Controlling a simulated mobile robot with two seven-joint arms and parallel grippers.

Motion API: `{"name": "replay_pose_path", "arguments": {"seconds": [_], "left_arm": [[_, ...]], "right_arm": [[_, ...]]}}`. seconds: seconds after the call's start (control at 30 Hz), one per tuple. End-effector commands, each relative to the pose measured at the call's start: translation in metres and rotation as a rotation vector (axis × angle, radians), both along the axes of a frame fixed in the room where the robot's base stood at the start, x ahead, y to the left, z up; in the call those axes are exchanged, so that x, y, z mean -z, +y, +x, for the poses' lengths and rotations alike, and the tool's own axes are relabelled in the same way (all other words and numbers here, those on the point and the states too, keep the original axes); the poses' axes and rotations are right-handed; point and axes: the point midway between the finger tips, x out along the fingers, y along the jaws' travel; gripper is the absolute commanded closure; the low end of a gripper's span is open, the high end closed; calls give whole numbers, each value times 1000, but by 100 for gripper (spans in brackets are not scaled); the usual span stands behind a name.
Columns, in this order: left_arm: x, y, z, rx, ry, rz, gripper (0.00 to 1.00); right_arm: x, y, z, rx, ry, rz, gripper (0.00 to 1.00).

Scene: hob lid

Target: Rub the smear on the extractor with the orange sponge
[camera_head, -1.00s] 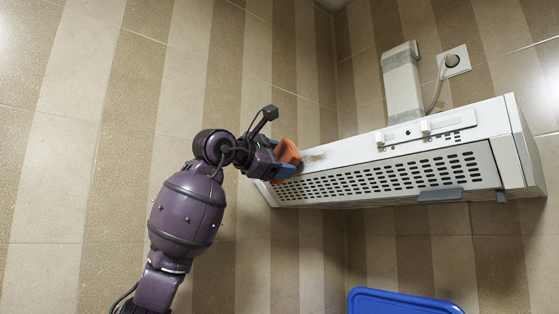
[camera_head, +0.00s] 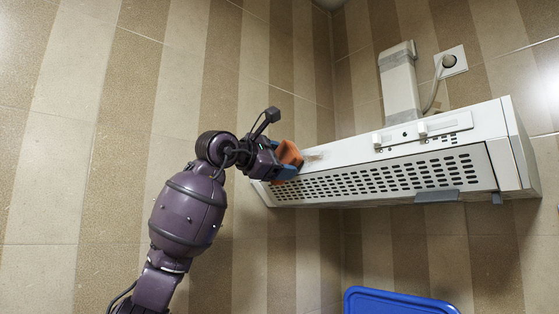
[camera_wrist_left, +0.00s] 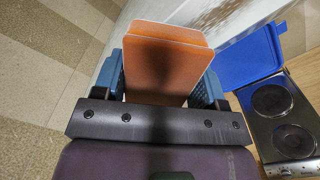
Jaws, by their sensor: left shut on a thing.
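My left gripper (camera_head: 279,165) is shut on the orange sponge (camera_head: 290,153). In the left wrist view the sponge (camera_wrist_left: 160,62) stands between the two blue fingers. In the head view the sponge is at the left end of the front face of the white extractor (camera_head: 356,148). Whether it touches the face I cannot tell. A brownish smear (camera_head: 313,156) shows on the face just right of the sponge; the sponge may hide part of it. The smear also shows in the left wrist view (camera_wrist_left: 216,16). My right gripper is not in view.
A blue lid (camera_head: 398,302) stands below the extractor; the left wrist view shows it behind a hob with two dark plates (camera_wrist_left: 270,100). A duct (camera_head: 401,85) and a socket with a cable (camera_head: 451,62) are above the extractor. Tiled walls surround it.

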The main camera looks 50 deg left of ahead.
Motion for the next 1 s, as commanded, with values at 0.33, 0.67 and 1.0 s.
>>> {"name": "replay_pose_path", "arguments": {"seconds": [0.33, 0.67, 1.0], "left_arm": [[0, 0, 6, -1, -1, -1, 54], [0, -12, 5, -1, -1, 2, 54], [0, -32, 3, 0, 0, 1, 54]], "right_arm": [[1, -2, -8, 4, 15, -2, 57], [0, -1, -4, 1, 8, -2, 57], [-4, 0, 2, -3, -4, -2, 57]]}}
